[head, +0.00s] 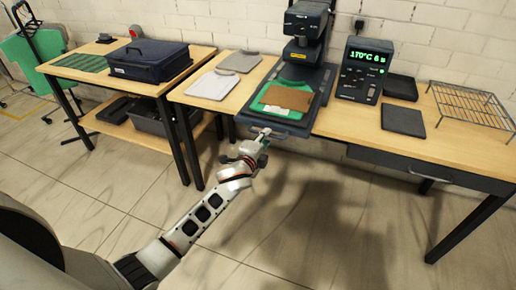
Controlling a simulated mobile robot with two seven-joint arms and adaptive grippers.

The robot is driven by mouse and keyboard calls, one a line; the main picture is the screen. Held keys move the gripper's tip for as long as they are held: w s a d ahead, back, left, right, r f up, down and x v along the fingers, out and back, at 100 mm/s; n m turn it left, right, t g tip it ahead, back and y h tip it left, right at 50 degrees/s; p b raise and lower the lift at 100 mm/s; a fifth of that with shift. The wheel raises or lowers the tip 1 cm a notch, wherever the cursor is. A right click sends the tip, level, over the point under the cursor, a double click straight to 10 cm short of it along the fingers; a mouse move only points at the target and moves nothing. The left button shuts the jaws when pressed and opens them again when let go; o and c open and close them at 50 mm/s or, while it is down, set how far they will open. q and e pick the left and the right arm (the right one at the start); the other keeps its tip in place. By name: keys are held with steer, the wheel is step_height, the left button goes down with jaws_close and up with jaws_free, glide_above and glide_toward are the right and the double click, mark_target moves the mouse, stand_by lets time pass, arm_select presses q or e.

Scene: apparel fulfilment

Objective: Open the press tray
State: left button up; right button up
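The heat press (303,45) stands on the wooden table, its dark upper part above the tray. The press tray (312,80) is a dark slab at the table's front edge. A green garment (274,108) lies on it with a brown sheet (286,97) on top. My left gripper (262,134) is at the front edge of the tray, close to its handle area. Contact with the handle and the finger gap are too small to make out. My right gripper is not in view.
A control box (362,70) reads 170°C. Dark pads (403,120), a wire rack (470,103) and folded grey shirts (212,84) lie on the table. A blue case (148,60) stands on the left table. A drawer (425,168) hangs under the right side. The floor in front is clear.

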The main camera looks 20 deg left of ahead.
arm_select(q)
steer(key=v, duration=0.8)
steer(key=shift+s, duration=0.25)
steer(key=s+f+n+g, duration=0.1)
steer(key=s+f+n, duration=0.3)
steer(key=s, duration=0.6)
steer(key=s+d+f+n+g+h, duration=0.1)
steer(key=s+f+n+g, duration=0.1)
steer(key=s+f+n, duration=0.3)
steer(key=s+d+f+n+g+h, duration=0.1)
steer(key=s+f+n, duration=0.4)
steer(key=s+f, duration=0.5)
steer(key=s, duration=0.4)
steer(key=shift+s+f+g, duration=0.3)
steer(key=shift+s+g, duration=0.05)
steer(key=shift+g, duration=0.05)
